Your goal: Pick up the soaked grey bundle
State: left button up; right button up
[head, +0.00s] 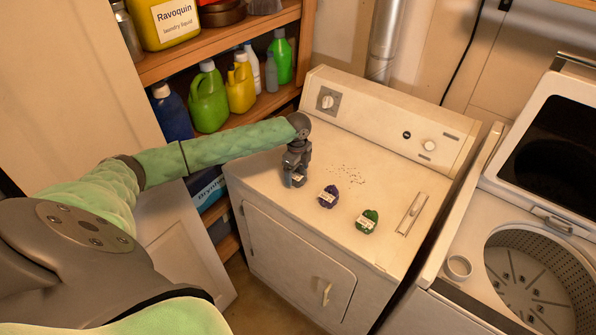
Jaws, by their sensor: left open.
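My left gripper (296,174) points down over the left part of the white dryer top (262,182), and its jaws are open. A small grey bundle with a pale label (298,181) shows right at its fingertips, mostly hidden by the gripper. I cannot tell whether the fingers touch it. A dark blue-purple bundle (329,195) with a label lies to its right. A green bundle (368,220) with a label lies further right and nearer the front. My right gripper is not in view.
Pale brown crumbs (346,174) lie behind the bundles. A lint-screen handle (411,214) is at the right of the top. The control panel (390,120) rises at the back. Shelves with bottles (209,97) stand left, and an open washer (530,265) stands right.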

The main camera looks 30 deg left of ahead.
pick_arm(q)
jog(key=shift+f, duration=0.7)
jog(key=shift+r, duration=0.1)
jog(key=c, duration=1.4)
jog(key=shift+c, duration=0.3)
